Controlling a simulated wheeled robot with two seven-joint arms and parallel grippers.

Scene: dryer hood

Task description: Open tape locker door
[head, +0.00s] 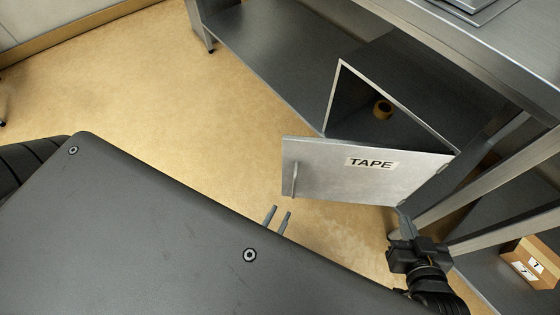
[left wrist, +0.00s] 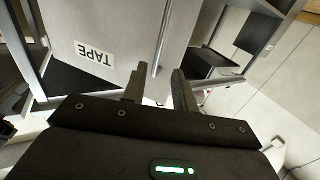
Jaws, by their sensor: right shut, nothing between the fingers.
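The tape locker door (head: 335,178) is a grey metal panel with a TAPE label and a bar handle (head: 294,180) near its free left edge. It stands swung out, and the locker interior shows behind it. My left gripper (head: 281,217) is open and empty, just below the handle in the head view. In the left wrist view, the handle (left wrist: 164,38) runs down towards the gap between the open fingers (left wrist: 158,87); I see no contact. My right gripper (head: 405,222) is shut and empty, near the door's lower right corner; whether it touches the door is unclear.
A cardboard box (head: 530,262) sits on a shelf at right, beyond bench legs. The tan floor (head: 200,100) left of the door is clear.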

